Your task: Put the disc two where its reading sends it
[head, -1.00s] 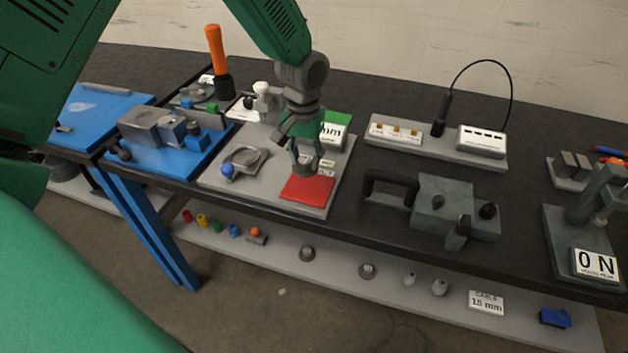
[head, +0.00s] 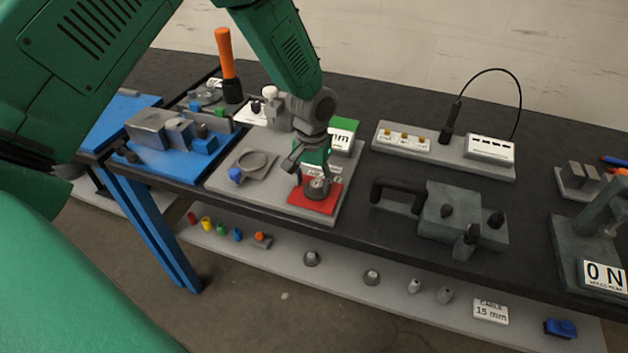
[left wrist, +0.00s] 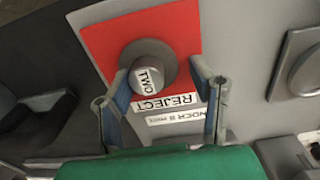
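Disc two (head: 317,187) is a dark grey round piece with a knob marked TWO. It lies on the red pad (head: 301,201) of the grey board, beside the REJECT label (left wrist: 167,107). The disc (left wrist: 150,68) and the red pad (left wrist: 100,42) also show in the left wrist view. My left gripper (head: 311,174) is right over the disc. In the left wrist view my left gripper's fingers (left wrist: 160,82) are spread, one on each side of the disc's near part, with gaps to the knob. A green pad (head: 345,124) lies behind, partly hidden by a readout. My right gripper is out of view.
A ring-shaped holder with a blue knob (head: 236,175) sits left of the red pad. A dark clamp block (head: 450,210) stands to the right, and a blue fixture (head: 165,160) to the left. A grey shelf (head: 330,275) with small parts runs below.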

